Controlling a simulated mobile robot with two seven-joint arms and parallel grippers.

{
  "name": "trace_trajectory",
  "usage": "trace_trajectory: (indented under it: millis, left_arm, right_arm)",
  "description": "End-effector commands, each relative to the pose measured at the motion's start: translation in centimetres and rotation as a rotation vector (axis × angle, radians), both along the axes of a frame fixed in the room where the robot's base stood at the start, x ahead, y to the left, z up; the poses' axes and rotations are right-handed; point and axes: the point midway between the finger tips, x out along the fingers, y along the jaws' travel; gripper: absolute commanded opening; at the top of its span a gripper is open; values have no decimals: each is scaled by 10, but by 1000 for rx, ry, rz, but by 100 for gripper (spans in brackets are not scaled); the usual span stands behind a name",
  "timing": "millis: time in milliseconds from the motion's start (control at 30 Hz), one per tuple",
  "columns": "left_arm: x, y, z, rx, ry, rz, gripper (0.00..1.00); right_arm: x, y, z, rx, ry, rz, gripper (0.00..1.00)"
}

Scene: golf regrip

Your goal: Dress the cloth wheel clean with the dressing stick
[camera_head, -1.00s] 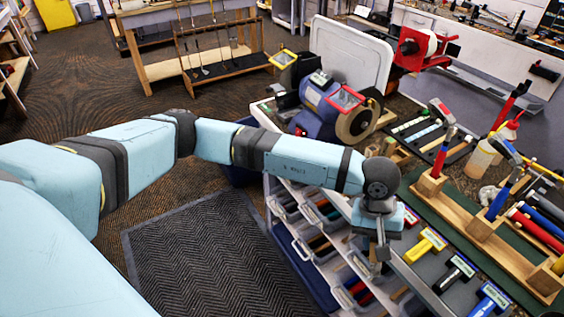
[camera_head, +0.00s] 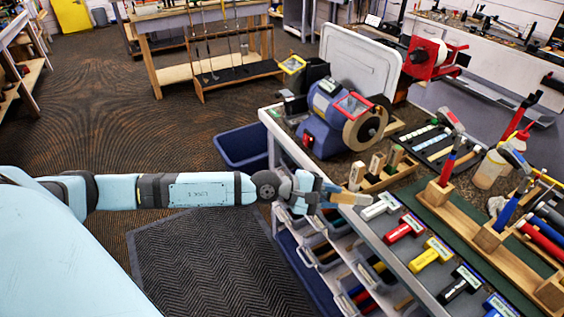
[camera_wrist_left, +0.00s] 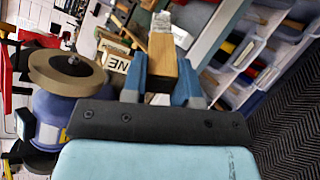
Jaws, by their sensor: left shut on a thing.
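The cloth wheel (camera_head: 362,129) is a thick tan disc on the right side of the blue bench grinder (camera_head: 325,118). In the left wrist view the wheel (camera_wrist_left: 68,70) is at the left. My left gripper (camera_head: 328,192) points right at the bench's front edge, below the grinder and apart from the wheel. It is shut on a tan block-like stick (camera_head: 350,198), which sticks out beyond the fingers. In the left wrist view the stick (camera_wrist_left: 163,62) is between the blue fingers (camera_wrist_left: 163,80). My right gripper is not in view.
A wooden holder (camera_head: 388,179) with several labelled upright blocks stands just behind the gripper. T-shaped tools, including a white one (camera_head: 377,207) and a red one (camera_head: 403,229), line the front edge. A wooden tool rack (camera_head: 480,234) lies at right. A blue bin (camera_head: 243,148) is left.

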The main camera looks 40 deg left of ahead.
Motion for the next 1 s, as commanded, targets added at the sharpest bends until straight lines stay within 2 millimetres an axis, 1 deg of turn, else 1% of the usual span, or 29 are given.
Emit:
trace_trajectory:
  millis: [100,267,467,567,800,900,1000]
  left_arm:
    - [1,17,1,-29,-30,51,6]
    - [3,27,4,-54,-55,84,6]
    - [4,47,7,-82,-96,145,6]
    - [2,68,8,-115,-132,211,6]
    - [0,119,19,-172,-226,354,6]
    - [-2,135,24,-185,-258,400,6]
    - [-2,145,28,-195,-277,430,6]
  right_arm:
    - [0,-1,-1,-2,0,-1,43]
    - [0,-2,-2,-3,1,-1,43]
    - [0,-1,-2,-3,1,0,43]
    - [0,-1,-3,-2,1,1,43]
    - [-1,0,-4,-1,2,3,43]
    - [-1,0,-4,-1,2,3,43]
    - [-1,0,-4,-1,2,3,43]
